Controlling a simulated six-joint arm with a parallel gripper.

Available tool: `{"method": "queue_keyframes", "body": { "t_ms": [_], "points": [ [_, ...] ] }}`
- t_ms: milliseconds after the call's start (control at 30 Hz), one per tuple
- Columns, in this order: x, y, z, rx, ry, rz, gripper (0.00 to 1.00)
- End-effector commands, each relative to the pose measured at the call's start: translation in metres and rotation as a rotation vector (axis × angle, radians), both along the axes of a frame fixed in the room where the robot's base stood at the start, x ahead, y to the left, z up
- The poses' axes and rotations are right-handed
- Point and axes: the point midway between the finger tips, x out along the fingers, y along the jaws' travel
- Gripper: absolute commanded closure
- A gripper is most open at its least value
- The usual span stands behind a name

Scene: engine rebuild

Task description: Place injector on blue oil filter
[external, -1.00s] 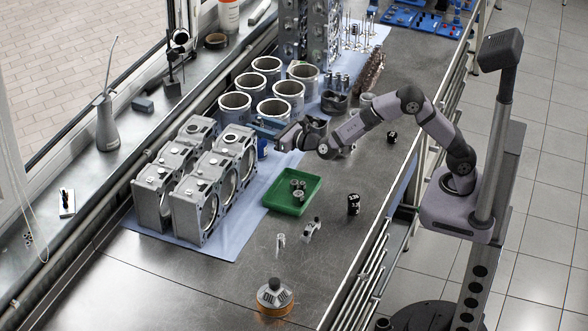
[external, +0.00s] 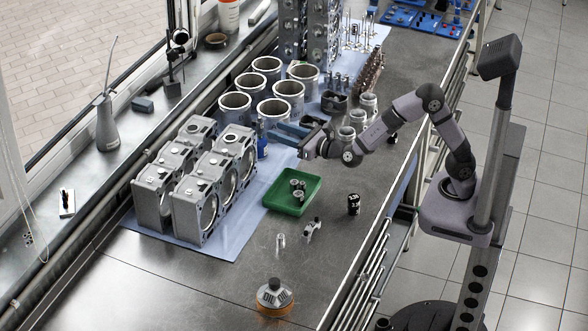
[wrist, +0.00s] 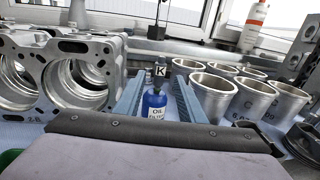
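The blue oil filter (wrist: 154,106) stands upright on the blue mat, straight ahead in the wrist view. In the external view the filter (external: 262,148) is beside the engine blocks. My gripper (wrist: 159,92) is open, with one blue finger on each side of the view of the filter and a gap to both. In the external view my gripper (external: 284,133) is right of the filter.
Grey engine blocks (external: 205,185) stand left of the filter. Several metal cylinder liners (external: 272,108) stand behind it. A green tray (external: 291,207) with small metal parts lies in front. A black canister (external: 353,204) stands on the open bench at the right.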

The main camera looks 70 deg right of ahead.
Motion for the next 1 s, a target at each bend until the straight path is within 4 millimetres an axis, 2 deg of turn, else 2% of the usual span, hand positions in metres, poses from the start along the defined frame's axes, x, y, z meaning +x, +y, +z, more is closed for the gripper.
{"method": "queue_keyframes", "body": {
  "t_ms": [100, 300, 767, 867, 967, 1000],
  "points": [
    [-0.017, 0.003, 0.0, 0.001, -0.002, 0.002, 0.64],
    [-0.033, 0.005, 0.0, 0.0, -0.001, 0.0, 0.64],
    [-0.036, 0.003, 0.001, 0.003, 0.002, -0.005, 0.64],
    [-0.037, -0.01, 0.005, 0.034, 0.02, -0.04, 0.64],
    [-0.041, -0.039, 0.009, 0.104, 0.058, -0.122, 0.64],
    [-0.044, -0.054, 0.011, 0.145, 0.078, -0.167, 0.64]
  ]
}}
